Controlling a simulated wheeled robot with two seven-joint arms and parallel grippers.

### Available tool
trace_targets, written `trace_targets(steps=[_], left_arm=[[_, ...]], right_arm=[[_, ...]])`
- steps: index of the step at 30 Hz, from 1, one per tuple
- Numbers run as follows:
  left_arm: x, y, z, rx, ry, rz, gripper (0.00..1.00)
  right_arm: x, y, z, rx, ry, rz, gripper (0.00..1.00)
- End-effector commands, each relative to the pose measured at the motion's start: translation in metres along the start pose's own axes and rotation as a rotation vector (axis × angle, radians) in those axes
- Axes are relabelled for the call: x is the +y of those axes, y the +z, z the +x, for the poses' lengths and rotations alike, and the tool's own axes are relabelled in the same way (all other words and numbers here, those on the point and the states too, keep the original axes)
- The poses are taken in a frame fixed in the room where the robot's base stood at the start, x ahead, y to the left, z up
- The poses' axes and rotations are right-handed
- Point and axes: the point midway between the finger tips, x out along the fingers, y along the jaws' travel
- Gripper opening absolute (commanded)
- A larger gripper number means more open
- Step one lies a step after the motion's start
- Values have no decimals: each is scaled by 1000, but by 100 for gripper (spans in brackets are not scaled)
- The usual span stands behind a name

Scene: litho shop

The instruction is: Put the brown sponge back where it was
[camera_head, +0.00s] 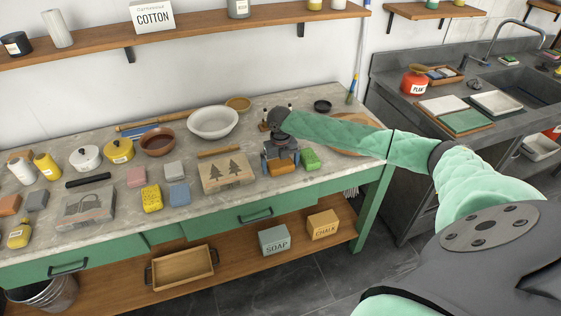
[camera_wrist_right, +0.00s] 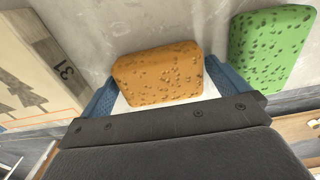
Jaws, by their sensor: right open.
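The brown sponge (camera_head: 283,169) lies on the grey worktop at the right part of the bench, right of the block with two trees. It also shows in the right wrist view (camera_wrist_right: 158,72), with dark pores on its face. My right gripper (camera_head: 281,161) is over it, its blue fingers open, one on each side of the sponge. I cannot tell whether the fingers touch it. My left gripper is not in view. Another brown block (camera_head: 9,204) lies at the bench's far left.
A green sponge (camera_head: 311,159) lies close to the right of the right gripper. The tree block (camera_head: 228,173) stands close on the left. Yellow, blue, grey and pink sponges lie further left. A white bowl (camera_head: 213,121) is behind. The bench's front edge is near.

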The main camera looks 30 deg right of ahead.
Motion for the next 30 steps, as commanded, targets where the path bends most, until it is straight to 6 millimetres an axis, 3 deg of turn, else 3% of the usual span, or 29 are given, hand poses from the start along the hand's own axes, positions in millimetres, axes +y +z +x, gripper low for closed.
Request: trace_targets(steps=[5,21,30], left_arm=[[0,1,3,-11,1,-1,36],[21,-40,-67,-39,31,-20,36],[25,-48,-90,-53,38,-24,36]], right_arm=[[0,1,-9,-2,0,0,100],[0,1,-92,-3,1,0,100],[0,1,-120,-1,0,0,100]])
